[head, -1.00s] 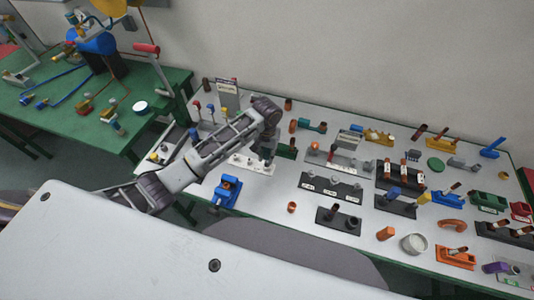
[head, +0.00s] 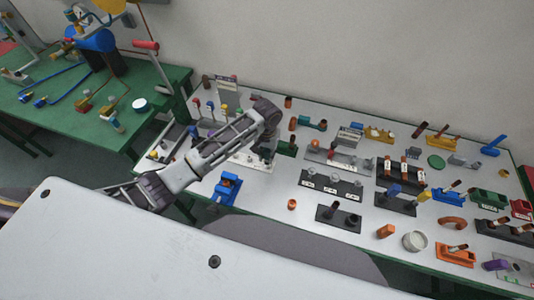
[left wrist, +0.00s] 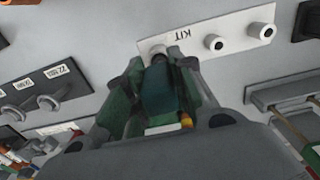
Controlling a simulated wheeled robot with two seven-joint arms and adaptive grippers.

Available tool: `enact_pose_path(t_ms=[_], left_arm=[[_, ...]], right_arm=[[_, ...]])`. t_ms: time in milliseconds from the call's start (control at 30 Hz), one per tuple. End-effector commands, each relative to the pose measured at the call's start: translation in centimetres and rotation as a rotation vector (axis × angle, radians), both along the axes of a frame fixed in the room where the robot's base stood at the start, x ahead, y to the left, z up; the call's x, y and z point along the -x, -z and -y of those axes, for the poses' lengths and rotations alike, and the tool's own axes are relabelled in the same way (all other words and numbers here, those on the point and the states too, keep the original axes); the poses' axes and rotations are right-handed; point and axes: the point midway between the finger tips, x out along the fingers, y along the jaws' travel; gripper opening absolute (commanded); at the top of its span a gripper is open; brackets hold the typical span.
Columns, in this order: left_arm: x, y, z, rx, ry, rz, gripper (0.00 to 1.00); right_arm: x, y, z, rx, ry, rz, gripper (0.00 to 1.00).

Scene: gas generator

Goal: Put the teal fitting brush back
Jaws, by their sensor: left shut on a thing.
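My left gripper (head: 268,158) is over the right part of a white plate (head: 238,160) on the workbench. In the left wrist view the gripper (left wrist: 160,78) is shut on a dark teal piece, the teal fitting brush (left wrist: 162,98). The brush's far end is close to the label end of the plate. I cannot tell whether it is seated in a socket. My right gripper is not in view.
A dark green block (head: 287,148) stands right of the gripper. A blue fixture (head: 227,188) stands in front. A black labelled rack (head: 332,184) lies to the right. Several colour-topped upright tools (head: 210,107) stand behind the forearm. The bench is crowded on the right.

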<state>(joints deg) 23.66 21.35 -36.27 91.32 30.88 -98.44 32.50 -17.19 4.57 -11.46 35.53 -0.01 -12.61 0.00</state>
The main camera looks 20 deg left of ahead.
Motion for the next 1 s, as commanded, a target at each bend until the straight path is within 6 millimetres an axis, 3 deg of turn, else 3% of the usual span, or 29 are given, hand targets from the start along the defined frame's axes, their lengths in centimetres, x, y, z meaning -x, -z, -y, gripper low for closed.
enact_pose_path(t_ms=[267,300,500,1000], left_arm=[[0.02,0.51,0.0,0.0,0.0,-0.001,0.07],[0.02,0.52,0.0,0.0,0.0,-0.001,0.26],[0.02,0.49,0.0,0.0,0.0,-0.001,0.5],[-0.03,-0.18,-0.01,0.0,0.0,0.001,0.5]], right_arm=[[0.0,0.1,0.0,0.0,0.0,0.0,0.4],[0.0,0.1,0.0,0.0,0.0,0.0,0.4],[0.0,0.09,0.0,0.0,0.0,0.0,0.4],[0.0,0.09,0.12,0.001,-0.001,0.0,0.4]])
